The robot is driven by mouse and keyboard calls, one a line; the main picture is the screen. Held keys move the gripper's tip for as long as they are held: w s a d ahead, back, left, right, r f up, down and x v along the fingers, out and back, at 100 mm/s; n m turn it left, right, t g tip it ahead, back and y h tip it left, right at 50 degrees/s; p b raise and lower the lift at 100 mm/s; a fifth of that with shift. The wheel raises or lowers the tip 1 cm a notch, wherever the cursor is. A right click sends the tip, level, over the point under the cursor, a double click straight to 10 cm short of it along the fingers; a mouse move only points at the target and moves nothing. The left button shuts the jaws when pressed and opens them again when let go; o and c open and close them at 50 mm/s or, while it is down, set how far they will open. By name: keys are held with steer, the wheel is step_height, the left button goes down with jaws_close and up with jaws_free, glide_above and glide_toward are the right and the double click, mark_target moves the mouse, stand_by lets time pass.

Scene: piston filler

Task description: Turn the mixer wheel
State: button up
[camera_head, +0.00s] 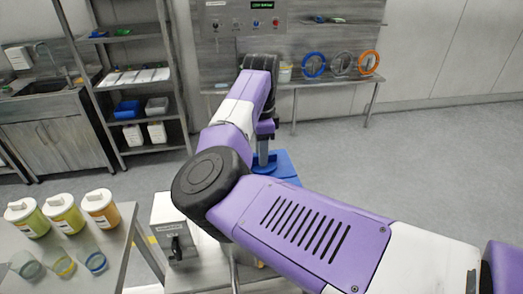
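I cannot make out the mixer wheel in this view; my own arm covers the middle of the picture. The arm runs from the lower right to a dark elbow, then up to a dark joint in front of the back bench. I cannot make out my gripper's fingers, or whether they touch anything. A grey machine housing (168,215) with a dark handle (176,248) stands left of the elbow, partly covered by the arm. A blue part (284,167) shows behind the arm.
A left table holds three lidded jars (63,212) and three clear cups with coloured rings (62,264). A shelf rack (172,95) and sink cabinet (60,145) stand behind. Blue (314,65), grey (342,64) and orange (369,63) rings are on the back bench (325,82). The right floor is clear.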

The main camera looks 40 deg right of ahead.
steer(key=shift+f, duration=0.1)
steer(key=shift+c, duration=0.5)
jaws_close()
steer(key=shift+m, duration=0.4)
steer(key=m+b, duration=0.2)
steer(key=m, duration=0.2)
steer(key=shift+m, duration=0.3)
steer(key=m+b, duration=0.2)
steer(key=m, duration=0.4)
steer(key=m+b, duration=0.2)
steer(key=m, duration=0.4)
steer(key=shift+m, duration=0.4)
steer(key=m+b, duration=0.1)
steer(key=m, duration=0.5)
steer(key=shift+m, duration=0.4)
